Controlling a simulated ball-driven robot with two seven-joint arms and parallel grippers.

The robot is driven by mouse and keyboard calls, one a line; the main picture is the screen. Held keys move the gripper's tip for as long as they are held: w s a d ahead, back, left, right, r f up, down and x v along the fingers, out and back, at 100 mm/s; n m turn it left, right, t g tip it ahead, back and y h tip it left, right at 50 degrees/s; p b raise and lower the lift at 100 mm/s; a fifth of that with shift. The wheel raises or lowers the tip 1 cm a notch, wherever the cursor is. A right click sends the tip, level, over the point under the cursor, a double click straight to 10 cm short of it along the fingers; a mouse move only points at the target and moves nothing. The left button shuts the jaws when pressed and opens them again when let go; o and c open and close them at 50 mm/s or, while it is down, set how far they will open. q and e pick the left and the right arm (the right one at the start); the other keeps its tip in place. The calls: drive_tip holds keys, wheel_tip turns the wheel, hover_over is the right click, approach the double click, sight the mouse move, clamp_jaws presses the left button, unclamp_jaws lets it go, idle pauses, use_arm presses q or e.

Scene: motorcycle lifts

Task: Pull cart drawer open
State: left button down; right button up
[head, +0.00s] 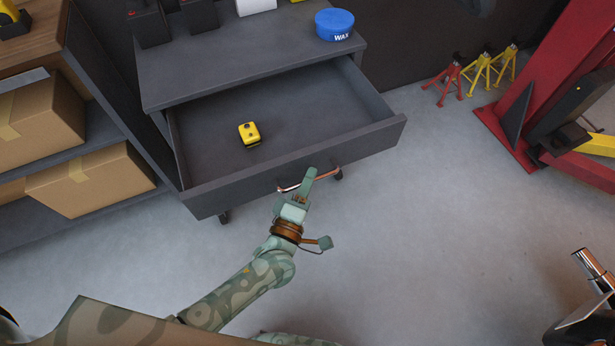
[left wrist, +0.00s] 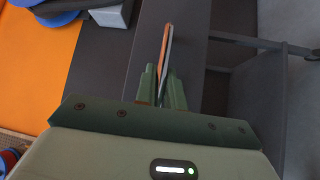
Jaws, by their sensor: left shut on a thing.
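The grey cart (head: 225,58) stands at the top middle of the head view, and its drawer (head: 345,157) is pulled well out. A small yellow device (head: 249,133) lies inside on the drawer floor. The copper-coloured handle (head: 288,188) runs along the drawer front. My left gripper (head: 308,180) is at the handle, its fingers shut on it. In the left wrist view the handle (left wrist: 166,50) passes between the green fingers (left wrist: 161,88). The fingers hide part of the handle.
A blue wax tin (head: 334,24) sits on the cart top. A shelf with cardboard boxes (head: 90,180) stands close at the left. Yellow and red stands (head: 478,75) and a red lift (head: 560,90) are at the right. The floor (head: 430,220) before the drawer is mostly clear.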

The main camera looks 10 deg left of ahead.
use_arm(q)
drive_tip(key=c, duration=1.8)
unclamp_jaws()
drive_tip(key=shift+o, duration=0.2)
